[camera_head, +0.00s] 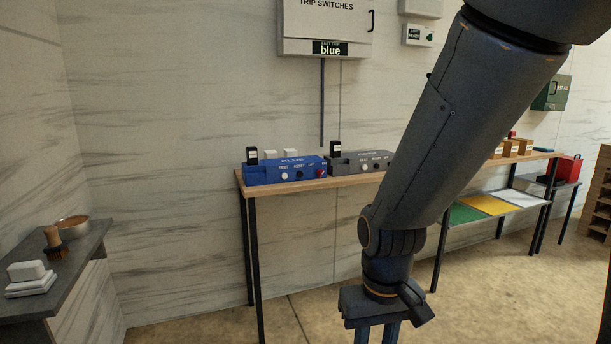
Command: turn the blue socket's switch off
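The blue socket box (283,172) stands on the wooden shelf table against the wall. The switch's position is too small to tell. My gripper (376,335) points down in front of the table, to the right of and nearer than the blue box. Its fingers stand apart, with their tips cut off by the frame's bottom edge.
A grey socket box (358,163) stands right of the blue one, partly behind my arm. A "TRIP SWITCHES" cabinet (326,25) hangs above, its sign reading "blue". A dark side table (50,285) holds a bowl, brush and white blocks at left. Floor before the table is clear.

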